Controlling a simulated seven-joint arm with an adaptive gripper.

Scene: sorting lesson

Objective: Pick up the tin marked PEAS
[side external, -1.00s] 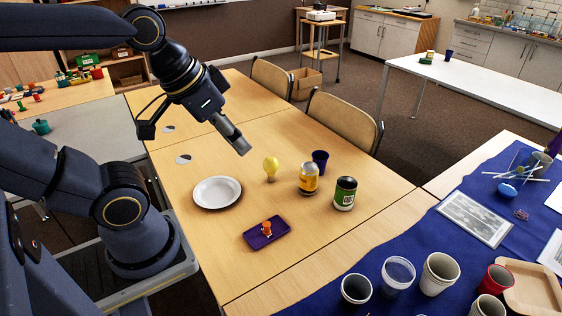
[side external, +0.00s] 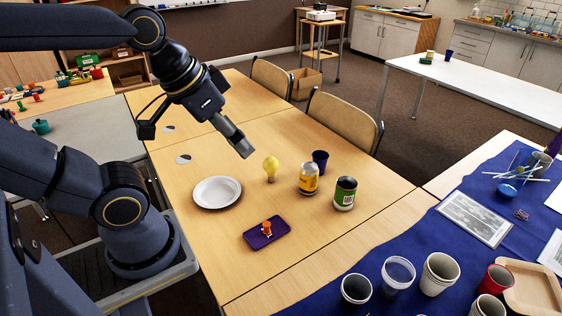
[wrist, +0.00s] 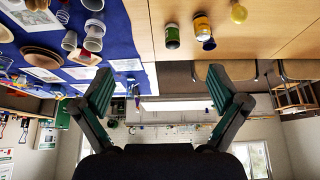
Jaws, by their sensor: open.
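A green tin (side external: 345,194) with a dark top and a pale label patch stands upright on the wooden table; its lettering is too small to read. It also shows in the wrist view (wrist: 172,37), upside down. A yellow tin (side external: 308,179) stands just left of it in the side view and also shows in the wrist view (wrist: 202,26). I cannot read PEAS on either tin. My gripper (side external: 243,151) is in the air above the table, left of both tins and apart from them. In the wrist view my gripper (wrist: 160,84) has its fingers wide apart with nothing between them.
A yellow bulb (side external: 270,168) and dark blue cup (side external: 320,161) stand near the tins. A white plate (side external: 217,192) and a purple tray (side external: 281,237) with an orange piece (side external: 266,228) lie nearer. Several cups crowd the blue cloth (side external: 398,246) at right.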

